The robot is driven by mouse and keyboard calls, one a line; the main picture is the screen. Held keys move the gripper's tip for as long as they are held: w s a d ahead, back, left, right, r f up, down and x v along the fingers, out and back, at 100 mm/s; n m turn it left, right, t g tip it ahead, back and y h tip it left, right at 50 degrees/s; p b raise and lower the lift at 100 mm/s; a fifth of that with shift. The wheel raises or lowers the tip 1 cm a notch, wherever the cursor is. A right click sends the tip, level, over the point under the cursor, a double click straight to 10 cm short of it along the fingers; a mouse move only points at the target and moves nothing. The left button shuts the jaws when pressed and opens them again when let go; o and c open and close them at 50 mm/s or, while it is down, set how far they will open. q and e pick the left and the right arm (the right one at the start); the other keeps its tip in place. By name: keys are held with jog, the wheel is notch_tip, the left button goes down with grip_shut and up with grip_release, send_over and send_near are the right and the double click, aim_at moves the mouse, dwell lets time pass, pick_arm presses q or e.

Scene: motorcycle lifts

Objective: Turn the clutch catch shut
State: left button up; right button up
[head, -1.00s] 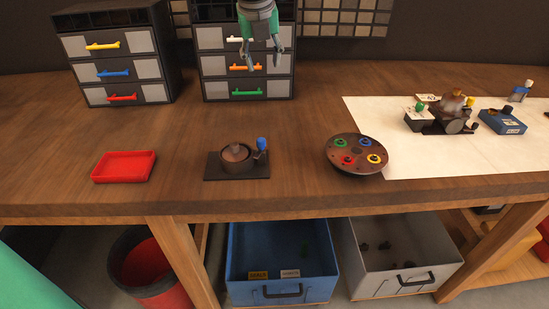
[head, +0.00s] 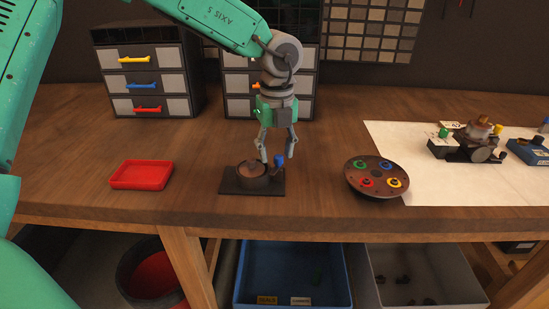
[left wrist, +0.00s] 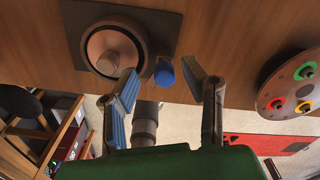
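The clutch is a round brown drum (head: 252,176) on a flat dark base plate (head: 236,189) near the table's front edge. The catch, with its blue knob (head: 278,160), stands upright at the drum's right side. In the left wrist view the blue knob (left wrist: 164,73) lies beside the drum (left wrist: 112,50). My left gripper (head: 277,155) points down over the catch, its fingers spread on either side of the knob. It is open and empty, and I cannot tell whether a finger touches the knob. My right gripper is not in view.
A red tray (head: 141,175) lies left of the clutch. A round brown disc (head: 376,177) with coloured rings stands to the right. Drawer cabinets (head: 147,80) stand behind. A white mat (head: 425,183) with a mechanism lies at right. Bins are below the table.

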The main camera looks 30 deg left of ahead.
pick_arm(q)
jog(key=shift+d+f, duration=0.5)
jog(key=shift+d, duration=0.5)
jog(key=shift+a+f, duration=0.1)
jog(key=shift+a, duration=0.2)
jog(key=shift+a+f, duration=0.1)
jog(key=shift+a, duration=0.3)
jog(key=shift+c, duration=1.3)
jog(key=shift+a+f, duration=0.1)
jog(key=shift+a, duration=0.25)
grip_shut()
jog(key=shift+a, duration=0.1)
jog(key=shift+d, duration=0.55)
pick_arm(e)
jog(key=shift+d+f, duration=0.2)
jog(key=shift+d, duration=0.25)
pick_arm(q)
jog(key=shift+a, duration=0.15)
